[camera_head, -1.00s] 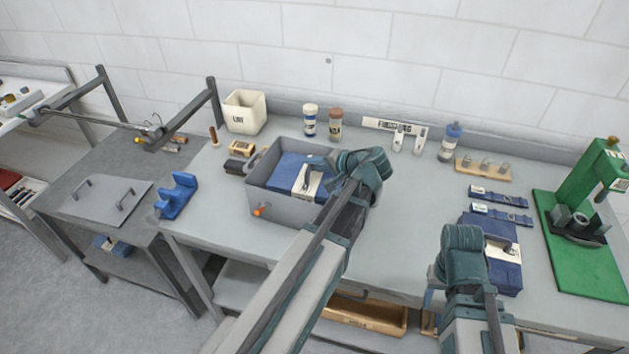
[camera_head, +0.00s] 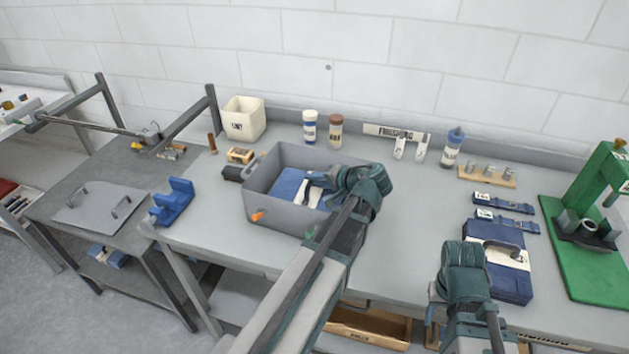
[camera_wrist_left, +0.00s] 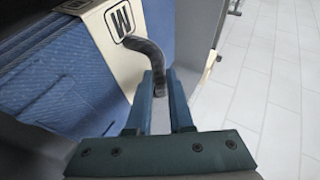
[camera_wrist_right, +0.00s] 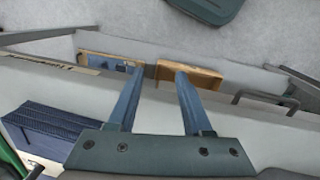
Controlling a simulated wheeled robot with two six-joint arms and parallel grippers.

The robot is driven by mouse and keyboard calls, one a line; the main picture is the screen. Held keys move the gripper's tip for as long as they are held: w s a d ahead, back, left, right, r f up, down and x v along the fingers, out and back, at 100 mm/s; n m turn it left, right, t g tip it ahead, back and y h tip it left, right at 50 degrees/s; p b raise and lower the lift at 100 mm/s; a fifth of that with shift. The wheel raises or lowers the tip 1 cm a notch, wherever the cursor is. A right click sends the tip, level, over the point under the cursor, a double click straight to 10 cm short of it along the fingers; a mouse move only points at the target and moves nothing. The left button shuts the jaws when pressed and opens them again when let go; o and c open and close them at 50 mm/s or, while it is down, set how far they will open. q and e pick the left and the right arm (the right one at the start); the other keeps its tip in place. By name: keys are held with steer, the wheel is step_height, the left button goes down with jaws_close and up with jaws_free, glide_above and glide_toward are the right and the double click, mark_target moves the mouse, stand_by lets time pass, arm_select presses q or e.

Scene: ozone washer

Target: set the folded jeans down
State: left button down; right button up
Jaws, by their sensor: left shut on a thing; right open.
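Folded blue jeans (camera_head: 290,180) with a cream band lie low inside the grey bin (camera_head: 272,216); they also show in the left wrist view (camera_wrist_left: 62,75). The band carries a "W" mark and a dark loop handle (camera_wrist_left: 143,48). My left gripper (camera_wrist_left: 158,88) is shut on this handle, reaching into the bin from its right side. The arm hides part of the jeans, and I cannot tell whether they rest on the bin floor. My right gripper (camera_wrist_right: 155,78) is open and empty near the table's front edge.
A second folded jeans bundle (camera_head: 508,283) with a cream band lies beside my right gripper. Two blue straps (camera_head: 503,203) and a green press (camera_head: 600,200) are at the right. Bottles (camera_head: 310,127) and a white box (camera_head: 243,119) stand behind. The middle tabletop is clear.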

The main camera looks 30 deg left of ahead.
arm_select(q)
steer(key=shift+f, duration=0.35)
steer(key=c, duration=0.8)
jaws_free()
steer(key=shift+r, duration=0.3)
steer(key=shift+s+d+r+p, duration=0.1)
steer(key=shift+d+r+p, duration=0.2)
steer(key=shift+r+p, duration=0.2)
steer(key=shift+s+d+r+p, duration=0.1)
steer(key=shift+d+r+p, duration=0.15)
steer(key=shift+r+p, duration=0.25)
steer(key=p+v, duration=0.1)
steer(key=v, duration=0.2)
steer(key=p+v, duration=0.2)
steer(key=v, duration=0.2)
steer(key=p+v, duration=0.2)
steer(key=v, duration=0.1)
steer(key=shift+d+f, duration=0.2)
steer(key=shift+d, duration=0.15)
